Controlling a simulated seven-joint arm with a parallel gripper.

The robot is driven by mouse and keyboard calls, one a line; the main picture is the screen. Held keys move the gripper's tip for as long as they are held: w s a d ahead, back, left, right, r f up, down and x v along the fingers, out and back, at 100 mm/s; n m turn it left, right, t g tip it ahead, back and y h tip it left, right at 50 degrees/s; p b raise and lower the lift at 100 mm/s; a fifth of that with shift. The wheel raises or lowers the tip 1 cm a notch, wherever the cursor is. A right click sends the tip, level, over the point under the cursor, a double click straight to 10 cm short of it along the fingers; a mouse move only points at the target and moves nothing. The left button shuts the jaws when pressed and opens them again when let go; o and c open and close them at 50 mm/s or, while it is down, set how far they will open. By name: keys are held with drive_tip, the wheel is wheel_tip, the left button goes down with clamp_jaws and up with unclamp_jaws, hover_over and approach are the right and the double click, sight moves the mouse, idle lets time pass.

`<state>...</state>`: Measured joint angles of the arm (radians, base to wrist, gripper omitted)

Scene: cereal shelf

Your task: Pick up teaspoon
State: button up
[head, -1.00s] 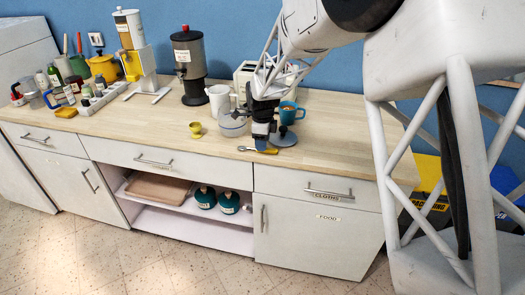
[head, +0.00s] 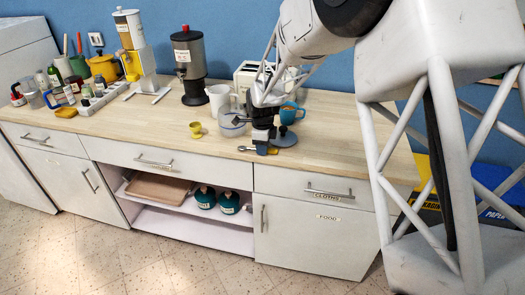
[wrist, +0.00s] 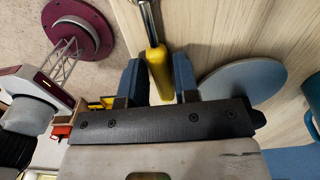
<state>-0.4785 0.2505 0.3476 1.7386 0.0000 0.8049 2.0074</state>
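The teaspoon lies near the front edge of the counter (head: 340,145). Its yellow handle shows in the head view (head: 272,151) and in the wrist view (wrist: 158,70), and its metal end points left in the head view. My gripper (head: 262,149) is low over the counter at the spoon. In the wrist view, the two blue fingers of my gripper (wrist: 160,80) stand on either side of the yellow handle, with narrow gaps. The gripper looks open. Contact with the handle cannot be made out.
A grey-blue disc (head: 284,137) lies right beside my gripper, with a teal mug (head: 289,113) behind it. A clear bowl (head: 231,126) and a yellow egg cup (head: 195,129) stand to the left. The counter front drops away close to the spoon.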

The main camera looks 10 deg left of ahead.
clamp_jaws()
drive_tip(key=shift+r, duration=0.2)
drive_tip(key=shift+r, duration=0.55)
drive_tip(key=shift+s+d+r, duration=0.1)
drive_tip(key=shift+s+r, duration=0.1)
drive_tip(key=shift+r, duration=0.35)
drive_tip(key=shift+s+d+r, duration=0.1)
drive_tip(key=shift+s+r, duration=0.1)
drive_tip(key=shift+r, duration=0.35)
drive_tip(key=s+d, duration=0.3)
drive_tip(key=s, duration=0.3)
drive_tip(key=s+d+r, duration=0.1)
drive_tip(key=s+d, duration=0.3)
drive_tip(key=s, duration=0.3)
drive_tip(key=shift+s+r, duration=0.15)
drive_tip(key=shift+s, duration=0.1)
